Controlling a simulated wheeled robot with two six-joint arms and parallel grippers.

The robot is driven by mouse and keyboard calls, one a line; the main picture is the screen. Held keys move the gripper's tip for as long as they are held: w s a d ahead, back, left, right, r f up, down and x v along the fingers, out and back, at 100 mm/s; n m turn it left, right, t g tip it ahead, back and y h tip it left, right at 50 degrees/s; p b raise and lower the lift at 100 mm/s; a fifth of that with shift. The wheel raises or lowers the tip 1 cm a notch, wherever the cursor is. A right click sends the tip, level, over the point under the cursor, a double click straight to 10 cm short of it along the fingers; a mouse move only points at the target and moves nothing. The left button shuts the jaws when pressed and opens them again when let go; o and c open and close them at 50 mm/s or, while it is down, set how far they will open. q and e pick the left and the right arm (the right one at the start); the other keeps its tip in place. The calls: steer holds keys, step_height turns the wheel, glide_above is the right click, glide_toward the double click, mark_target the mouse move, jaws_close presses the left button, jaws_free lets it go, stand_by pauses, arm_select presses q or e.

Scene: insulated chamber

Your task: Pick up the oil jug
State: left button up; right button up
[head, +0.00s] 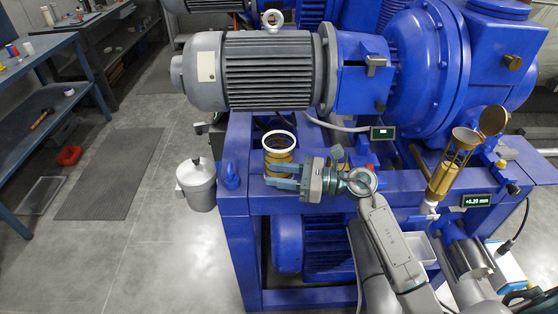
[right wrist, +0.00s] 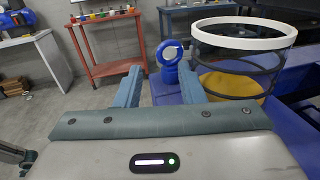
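A pale grey lidded canister (head: 196,186) with a dark knob and a side handle is the most jug-like thing in the head view. It is left of the blue frame; what supports it cannot be seen. My right gripper (head: 268,176) is open and empty above the frame's left end, pointing left, with the canister apart from its fingertips. In the right wrist view the fingers (right wrist: 160,88) are spread with nothing between them. I cannot make out the canister there. My left gripper is not in view.
A white-rimmed, open holder with a golden part (head: 279,142) stands close beside my right gripper; it also shows in the right wrist view (right wrist: 243,31). A blue eyebolt (head: 232,171) is left of my fingertips. A brass cup (head: 441,178) stands right.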

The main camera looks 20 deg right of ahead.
mark_target(282, 165)
steer(key=shift+c, duration=0.3)
jaws_close()
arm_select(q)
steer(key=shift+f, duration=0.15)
arm_select(e)
steer(key=shift+r, duration=0.2)
